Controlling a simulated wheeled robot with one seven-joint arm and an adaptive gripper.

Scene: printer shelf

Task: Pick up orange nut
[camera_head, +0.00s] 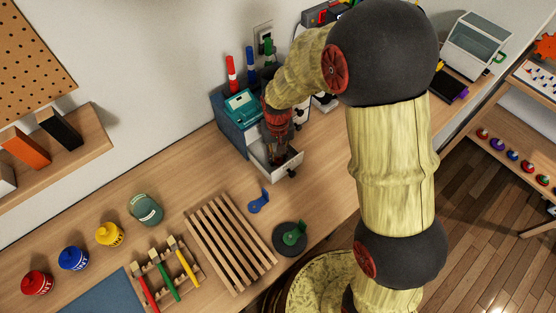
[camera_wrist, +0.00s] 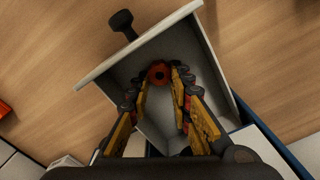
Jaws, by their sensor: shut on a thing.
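The orange nut (camera_wrist: 159,73) shows in the wrist view as a ringed, orange-red piece between my fingertips, inside an open white drawer (camera_wrist: 203,60). My gripper (camera_wrist: 160,78) is shut on the nut, its yellow and dark fingers reaching down into the drawer. In the head view my gripper (camera_head: 279,156) is over the same pulled-out drawer (camera_head: 264,170), and the nut cannot be made out there. Whether the nut still touches the drawer floor is not clear.
The drawer belongs to a blue cabinet (camera_head: 231,128) against the wall. A dark knob (camera_wrist: 122,20) sticks out from the drawer front. A blue hook-like piece (camera_head: 259,201), a wooden slatted rack (camera_head: 230,235) and a dark round base with a green piece (camera_head: 290,237) stand on the table nearby.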

